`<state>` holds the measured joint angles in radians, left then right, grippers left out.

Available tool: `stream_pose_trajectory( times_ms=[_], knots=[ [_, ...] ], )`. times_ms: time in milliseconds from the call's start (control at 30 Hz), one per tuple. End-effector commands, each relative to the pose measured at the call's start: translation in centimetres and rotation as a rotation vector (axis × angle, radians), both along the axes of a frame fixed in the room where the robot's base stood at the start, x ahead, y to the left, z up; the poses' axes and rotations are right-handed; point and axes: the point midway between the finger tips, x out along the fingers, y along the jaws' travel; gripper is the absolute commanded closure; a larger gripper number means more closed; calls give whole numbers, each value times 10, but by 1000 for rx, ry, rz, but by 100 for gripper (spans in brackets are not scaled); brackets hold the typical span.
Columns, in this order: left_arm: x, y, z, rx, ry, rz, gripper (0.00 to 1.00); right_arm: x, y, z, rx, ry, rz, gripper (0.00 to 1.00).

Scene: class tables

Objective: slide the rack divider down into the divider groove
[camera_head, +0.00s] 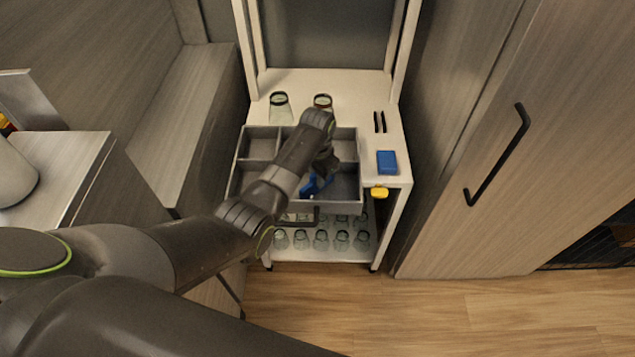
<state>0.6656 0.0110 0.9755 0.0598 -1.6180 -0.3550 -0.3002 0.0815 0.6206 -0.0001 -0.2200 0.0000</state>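My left arm reaches over a grey divided tray (240,172) on a white cart. My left gripper (322,172) is low over the tray's right-hand part, seen from behind. A small blue piece (312,187) shows at its fingertips; my wrist and gripper partly cover it, so I cannot tell whether the fingers are closed on it or whether it is the rack divider. Two thin dark parallel strips (380,122) stand on the cart top at right; they may be the divider groove. A blue block (387,161) lies in front of them. My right gripper is not in view.
Two glasses, one left (280,107) and one right (323,101), stand behind the tray. Several upturned glasses are on the lower shelf (320,255). A yellow item (380,192) is at the cart's front edge. Tall cabinets flank the cart; floor is clear at right.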

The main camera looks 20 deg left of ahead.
Motion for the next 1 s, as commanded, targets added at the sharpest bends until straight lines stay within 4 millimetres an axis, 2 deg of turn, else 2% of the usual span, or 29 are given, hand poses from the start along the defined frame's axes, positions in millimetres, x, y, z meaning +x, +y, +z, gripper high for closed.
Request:
stream_pose_trajectory(
  times_ms=[67,467,1000],
  knots=[
    [0,0,0,0,0,0,100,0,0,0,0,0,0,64],
    [1,0,7,-1,-2,0,100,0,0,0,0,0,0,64],
    [0,-1,94,0,-2,5,100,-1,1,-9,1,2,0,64]
  ],
)
